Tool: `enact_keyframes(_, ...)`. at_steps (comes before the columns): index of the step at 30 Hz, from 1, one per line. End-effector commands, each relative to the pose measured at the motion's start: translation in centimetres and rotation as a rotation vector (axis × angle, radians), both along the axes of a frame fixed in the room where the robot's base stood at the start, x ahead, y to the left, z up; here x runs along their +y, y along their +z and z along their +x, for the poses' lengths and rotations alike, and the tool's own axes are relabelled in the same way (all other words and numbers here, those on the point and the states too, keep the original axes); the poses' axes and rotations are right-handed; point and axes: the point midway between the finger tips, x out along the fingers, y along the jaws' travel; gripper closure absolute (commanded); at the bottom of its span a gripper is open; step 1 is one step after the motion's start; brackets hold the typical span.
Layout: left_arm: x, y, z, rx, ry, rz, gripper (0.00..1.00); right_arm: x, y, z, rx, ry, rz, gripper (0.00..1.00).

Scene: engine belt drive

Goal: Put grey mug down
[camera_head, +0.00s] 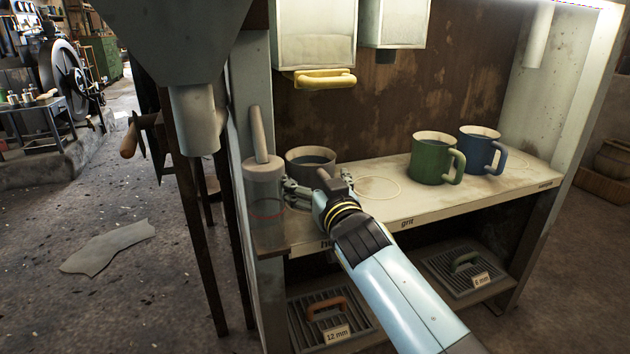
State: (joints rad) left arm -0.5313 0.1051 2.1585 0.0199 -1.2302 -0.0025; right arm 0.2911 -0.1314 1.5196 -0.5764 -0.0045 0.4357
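The grey mug (311,156), filled with dark liquid, is at the left end of the pale shelf (470,203). It appears upright; its lower part is hidden behind my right gripper (316,186), so I cannot tell whether its base touches the shelf. My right gripper is right at the near side of the mug, with finger parts to its left and right. Whether the fingers are closed on the mug or its handle is not clear. My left gripper is not in view.
A green mug (431,160) and a blue mug (481,150) stand on the shelf's right half. An empty ring mark (378,188) lies between. A cylinder with a rod (264,185) stands close left of the grey mug. A yellow handle (324,79) hangs above.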

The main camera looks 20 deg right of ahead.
Motion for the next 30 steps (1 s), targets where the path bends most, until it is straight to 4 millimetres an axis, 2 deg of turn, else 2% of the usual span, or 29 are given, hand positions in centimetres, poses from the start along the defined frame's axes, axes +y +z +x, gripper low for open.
enact_keyframes(8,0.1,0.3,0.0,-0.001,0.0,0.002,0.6,0.0,0.5,0.0,-0.001,0.0,0.0,0.0)
enact_keyframes(11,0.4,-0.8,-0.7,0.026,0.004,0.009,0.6,0.0,0.5,-1.4,0.001,0.0,0.0,0.0)
enact_keyframes(21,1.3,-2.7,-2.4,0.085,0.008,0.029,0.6,0.0,0.6,-9.0,0.001,-0.001,0.001,0.0)
enact_keyframes(25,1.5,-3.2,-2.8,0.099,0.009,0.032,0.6,-0.1,0.5,-10.9,0.001,0.0,0.001,0.0)
enact_keyframes(30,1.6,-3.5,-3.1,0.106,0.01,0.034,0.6,-0.1,0.5,-12.0,0.0,0.0,0.0,0.0)
